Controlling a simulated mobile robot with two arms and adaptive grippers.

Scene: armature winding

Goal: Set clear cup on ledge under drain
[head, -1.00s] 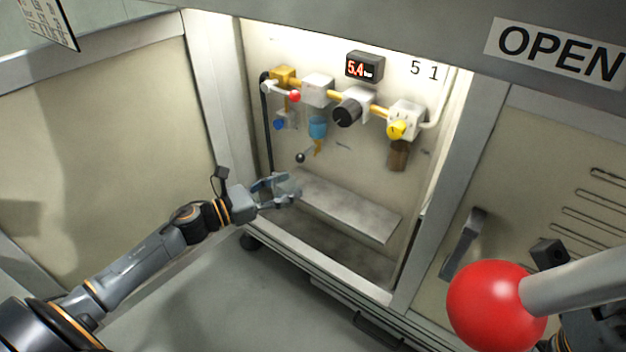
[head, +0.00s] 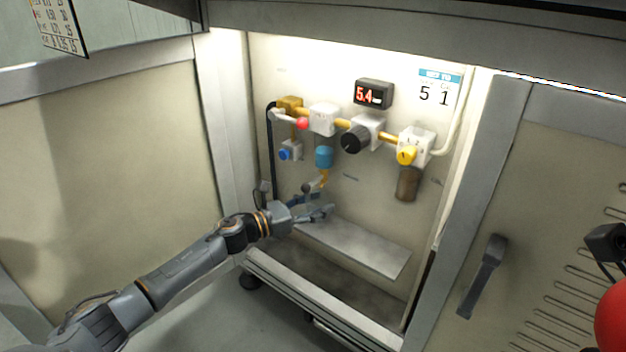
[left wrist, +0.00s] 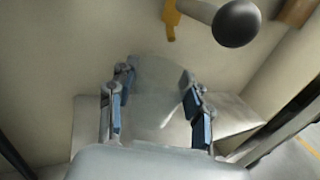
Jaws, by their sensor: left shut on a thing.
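My left gripper (head: 322,212) reaches into the lit cabinet from the left, above the left end of the pale ledge (head: 360,247). It is shut on the clear cup (left wrist: 158,95), which shows faintly between the two blue-padded fingers (left wrist: 155,112) in the left wrist view. In the head view the cup is too faint to make out. The yellow drain spout (head: 323,179) hangs under the blue bowl (head: 323,157), just above the gripper; it also shows in the left wrist view (left wrist: 170,20). The ledge (left wrist: 232,112) spreads behind the fingers there. My right gripper is out of view.
A dark ball-ended lever (left wrist: 236,23) sticks out close above the fingers, right of the spout. A black knob (head: 354,139), a yellow knob (head: 407,155) and a brown bowl (head: 407,185) are higher right. The ledge's right part is bare. A red ball (head: 612,315) is at lower right.

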